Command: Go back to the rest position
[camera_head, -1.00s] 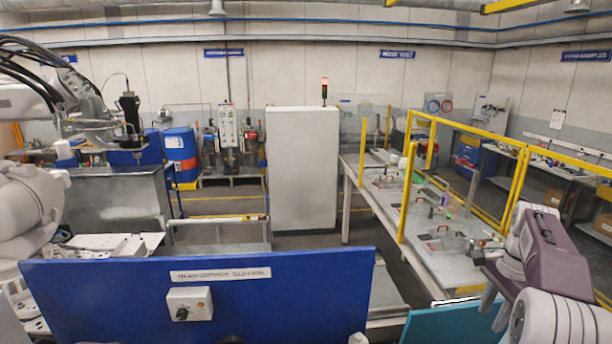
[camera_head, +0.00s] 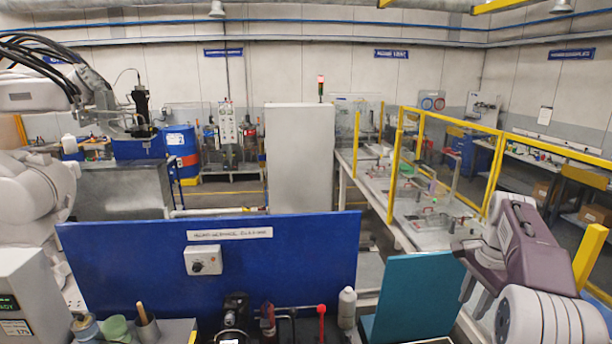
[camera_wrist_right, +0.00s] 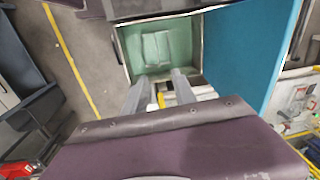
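My right gripper (camera_head: 474,294) is at the lower right in the head view, with its fingers pointing down beside a teal panel (camera_head: 405,297). In the right wrist view, the two grey fingers of this gripper (camera_wrist_right: 160,92) stand apart with nothing held between them. Beyond them is an open box with a pale green inside (camera_wrist_right: 145,45), and the teal panel (camera_wrist_right: 247,50) is to its right. My left arm shows as white links at the left edge of the head view. My left gripper is not in view.
A blue panel with a knob box (camera_head: 120,265) stands ahead. Before it are a white bottle (camera_head: 347,308), a red-knobbed lever (camera_head: 321,312) and small pots (camera_head: 116,326). A grey cabinet (camera_head: 300,155) stands behind. A long table with yellow guard frames (camera_head: 425,235) runs along the right.

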